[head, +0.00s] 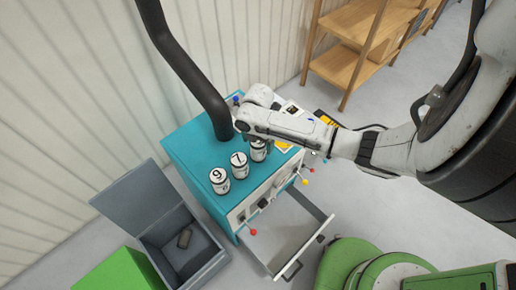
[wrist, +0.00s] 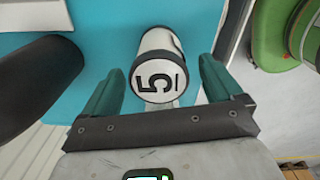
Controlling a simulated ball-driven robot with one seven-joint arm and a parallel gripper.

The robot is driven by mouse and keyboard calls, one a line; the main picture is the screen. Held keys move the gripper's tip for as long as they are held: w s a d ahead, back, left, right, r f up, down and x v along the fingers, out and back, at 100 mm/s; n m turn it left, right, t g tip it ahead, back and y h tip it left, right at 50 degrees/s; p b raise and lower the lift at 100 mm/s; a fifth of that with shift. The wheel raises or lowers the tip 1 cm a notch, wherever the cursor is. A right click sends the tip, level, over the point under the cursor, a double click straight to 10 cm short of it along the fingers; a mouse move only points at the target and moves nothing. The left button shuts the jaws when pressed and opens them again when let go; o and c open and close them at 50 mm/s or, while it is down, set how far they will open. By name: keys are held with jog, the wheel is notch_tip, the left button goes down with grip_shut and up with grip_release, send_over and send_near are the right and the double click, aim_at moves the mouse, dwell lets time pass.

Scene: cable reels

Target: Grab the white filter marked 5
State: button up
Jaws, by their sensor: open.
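The white filter marked 5 (wrist: 158,68) is a white cylinder with dark rims and a black 5 on its top face. In the wrist view it lies between the two green fingers of my gripper (wrist: 158,92), which are open, with a gap on each side. In the head view the filter (head: 258,150) stands on the teal cabinet top (head: 190,142), partly hidden under my gripper (head: 256,128). Two similar filters stand in a row to its left, one marked 1 (head: 239,165) and one marked 9 (head: 219,181).
A thick dark pipe (head: 190,75) comes down close beside my gripper. An open drawer (head: 285,235) juts from the cabinet front, near coloured knobs. An open grey box (head: 165,225) stands at left, green machinery (head: 350,265) at lower right and a wooden shelf (head: 360,45) behind.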

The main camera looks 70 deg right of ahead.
jog(key=shift+f, duration=1.45)
jog(key=c, duration=1.2)
